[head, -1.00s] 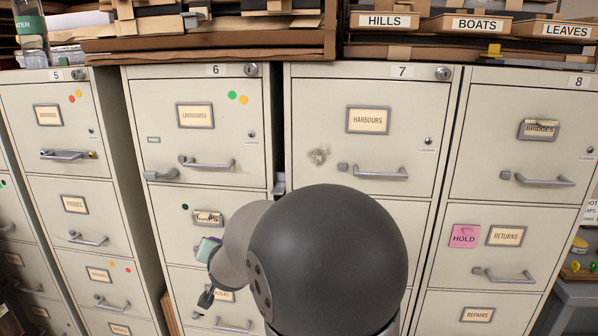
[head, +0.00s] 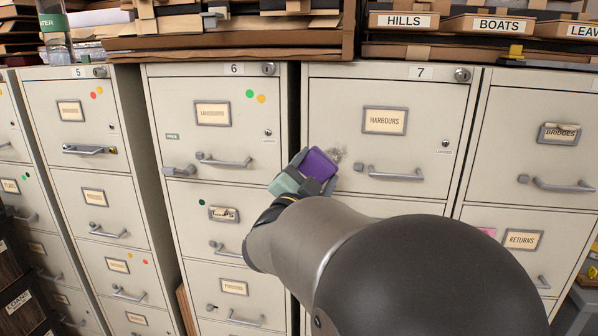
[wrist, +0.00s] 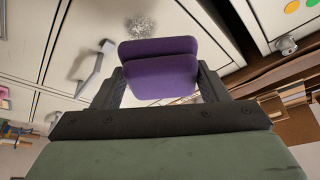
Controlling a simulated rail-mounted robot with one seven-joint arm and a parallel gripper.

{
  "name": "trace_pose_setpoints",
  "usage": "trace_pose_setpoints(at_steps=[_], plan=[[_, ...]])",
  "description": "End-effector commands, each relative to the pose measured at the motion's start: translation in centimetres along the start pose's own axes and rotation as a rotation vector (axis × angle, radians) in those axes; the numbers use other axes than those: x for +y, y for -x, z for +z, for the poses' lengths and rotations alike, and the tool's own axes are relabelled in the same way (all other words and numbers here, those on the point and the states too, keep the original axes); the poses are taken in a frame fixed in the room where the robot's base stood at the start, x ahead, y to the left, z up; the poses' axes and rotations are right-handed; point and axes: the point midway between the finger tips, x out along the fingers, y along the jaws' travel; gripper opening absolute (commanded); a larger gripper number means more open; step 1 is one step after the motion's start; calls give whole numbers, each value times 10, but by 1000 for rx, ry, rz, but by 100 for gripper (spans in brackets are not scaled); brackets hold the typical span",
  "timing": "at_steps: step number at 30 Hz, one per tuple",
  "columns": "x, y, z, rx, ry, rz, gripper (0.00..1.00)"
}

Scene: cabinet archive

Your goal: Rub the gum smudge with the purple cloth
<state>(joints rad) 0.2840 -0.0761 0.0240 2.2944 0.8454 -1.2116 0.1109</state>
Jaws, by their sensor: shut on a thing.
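My gripper (head: 309,187) is shut on the purple cloth (head: 318,163), a folded pad, in front of cabinet 7's top drawer. The cloth fills the space between the fingers in the wrist view (wrist: 160,68). The gum smudge (head: 338,154) is a grey patch on the top drawer marked HARBOURS, left of its label. In the head view the cloth partly covers the smudge's left side. In the wrist view the smudge (wrist: 140,26) shows just beyond the cloth's edge. I cannot tell whether the cloth touches the drawer face.
The HARBOURS drawer handle (head: 396,174) juts out to the right of the cloth. Cabinet 6's top drawer handle (head: 224,161) is to the left. Wooden trays (head: 405,22) sit on top of the cabinets. My arm hides part of the lower drawers of cabinet 7.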

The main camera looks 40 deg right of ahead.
Motion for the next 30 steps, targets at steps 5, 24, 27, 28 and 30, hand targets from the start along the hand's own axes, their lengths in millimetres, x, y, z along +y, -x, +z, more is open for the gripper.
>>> trace_pose_setpoints(at_steps=[5, 24, 27, 28, 30], plan=[[0, -17, 6, -1, 1, 1, 49], [0, -51, 22, -4, 0, -1, 49], [0, -50, 22, -4, 0, -1, 49], [0, -50, 22, -4, 0, -1, 49], [0, -50, 22, -4, 0, -1, 49]])
